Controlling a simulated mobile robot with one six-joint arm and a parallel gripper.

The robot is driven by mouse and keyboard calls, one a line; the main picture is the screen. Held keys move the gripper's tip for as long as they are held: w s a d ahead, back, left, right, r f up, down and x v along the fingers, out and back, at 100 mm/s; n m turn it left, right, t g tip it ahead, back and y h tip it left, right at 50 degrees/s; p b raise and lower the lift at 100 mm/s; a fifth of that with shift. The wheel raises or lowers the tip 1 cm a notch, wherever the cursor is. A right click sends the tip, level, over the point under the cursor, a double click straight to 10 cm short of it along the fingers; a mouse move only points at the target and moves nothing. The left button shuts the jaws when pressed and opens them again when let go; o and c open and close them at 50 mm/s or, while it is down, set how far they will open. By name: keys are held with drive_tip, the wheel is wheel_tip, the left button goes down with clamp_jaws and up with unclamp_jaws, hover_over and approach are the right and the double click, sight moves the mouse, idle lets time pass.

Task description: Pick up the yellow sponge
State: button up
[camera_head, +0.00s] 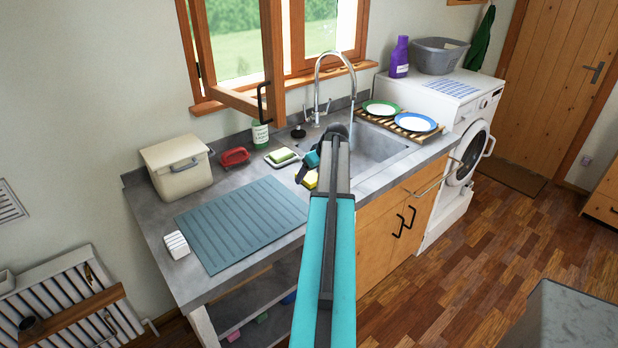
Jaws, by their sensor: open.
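The yellow sponge (310,180) shows as a small yellow patch at the front edge of the sink, partly hidden by my arm. My gripper (304,172) is at the near left corner of the sink, right by the sponge. One dark finger shows to the left of the sponge; the other side is hidden behind my arm. The gripper is open. I cannot tell whether a finger touches the sponge.
A soap dish (290,162) with a green and pale block lies just left of my gripper. A ribbed blue mat (240,225) covers the counter's front left. Plates (415,122) stand on a slatted rack beyond the sink (375,147). An open window sash (272,60) overhangs the counter.

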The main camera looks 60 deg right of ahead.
drive_tip(key=shift+w+f, duration=0.1)
drive_tip(key=shift+f, duration=0.15)
drive_tip(key=shift+c, duration=0.2)
drive_tip(key=c, duration=1.1)
